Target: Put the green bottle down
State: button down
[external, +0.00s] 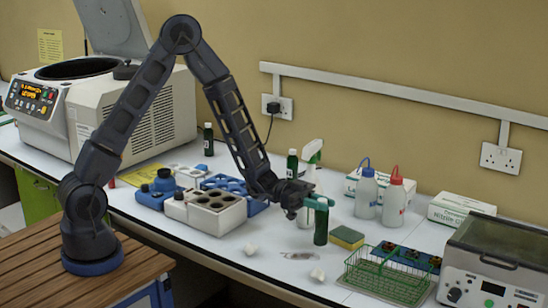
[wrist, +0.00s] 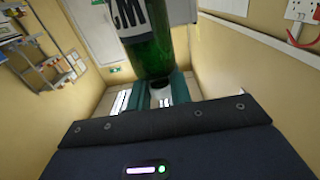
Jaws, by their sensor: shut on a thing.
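The green bottle (external: 321,228) is upright in my gripper (external: 318,202), over the front middle of the white bench. My gripper's teal fingers are shut on its upper part. The bottle's base is at or just above the bench top; I cannot tell if it touches. In the wrist view the green bottle (wrist: 150,55) with its white label stands between the teal fingers (wrist: 160,88). Two similar dark green bottles stand farther back, one (external: 292,163) behind my gripper and one (external: 208,140) near the centrifuge.
A yellow-green sponge (external: 347,237) lies just right of the held bottle. Crumpled white bits (external: 317,274) and a dark smear (external: 297,255) are in front. A green wire basket (external: 387,280) is at front right. A white block with round wells (external: 205,212) stands left.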

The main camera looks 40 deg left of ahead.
aim_at(321, 214)
jog(key=shift+f, duration=1.6)
jog(key=c, duration=1.3)
grip_release()
jog(key=shift+f, duration=0.1)
jog(key=shift+o, duration=0.2)
jog(key=a, duration=0.7)
jog(key=shift+a, duration=0.25)
